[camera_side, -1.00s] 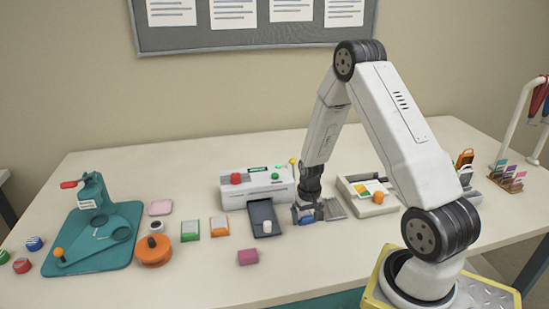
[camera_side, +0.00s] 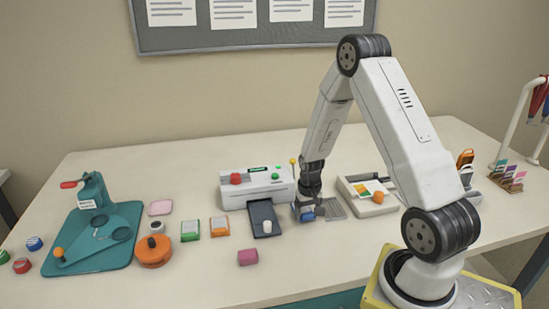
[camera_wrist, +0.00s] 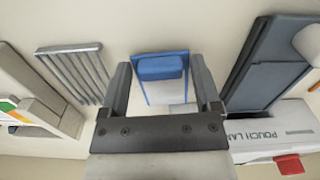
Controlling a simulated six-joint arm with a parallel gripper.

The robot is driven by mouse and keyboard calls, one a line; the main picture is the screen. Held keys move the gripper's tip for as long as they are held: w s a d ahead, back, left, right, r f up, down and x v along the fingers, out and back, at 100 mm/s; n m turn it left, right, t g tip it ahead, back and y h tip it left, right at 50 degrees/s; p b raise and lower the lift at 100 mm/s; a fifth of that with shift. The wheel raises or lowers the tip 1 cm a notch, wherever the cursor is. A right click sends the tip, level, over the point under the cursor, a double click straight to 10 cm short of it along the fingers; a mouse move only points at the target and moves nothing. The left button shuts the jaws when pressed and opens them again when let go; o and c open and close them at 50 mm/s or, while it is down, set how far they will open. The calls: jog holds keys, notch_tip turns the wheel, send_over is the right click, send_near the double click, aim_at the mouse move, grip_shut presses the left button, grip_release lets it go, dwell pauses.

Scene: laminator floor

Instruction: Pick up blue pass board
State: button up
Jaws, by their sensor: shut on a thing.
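The blue pass board (camera_wrist: 161,68) shows in the wrist view between my two fingers. It has a blue rim, a pale middle and a raised blue block. In the side view only a small blue part of the board (camera_side: 307,215) shows under my gripper (camera_side: 306,207). The rest of it is hidden behind the fingers. My gripper, also in the wrist view (camera_wrist: 161,78), is shut on the board, low over the table between the laminator's dark tray and the slatted metal rack.
The laminator (camera_side: 256,186) with its dark tray (camera_side: 262,213) stands to the left.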

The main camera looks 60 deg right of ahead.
jog(key=s+a+r, duration=0.6)
jog(key=s+r, duration=0.5)
jog(key=s, duration=0.1)
jog(key=shift+s+a+r, duration=0.15)
jog(key=shift+s+r, duration=0.1)
dwell(0.8)
jog(key=w+a+r, duration=0.2)
jog(key=w+a, duration=0.3)
jog(key=w, duration=0.4)
jog(key=shift+w+m, duration=0.25)
jog(key=shift+m, duration=0.15)
jog(key=shift+w, duration=0.1)
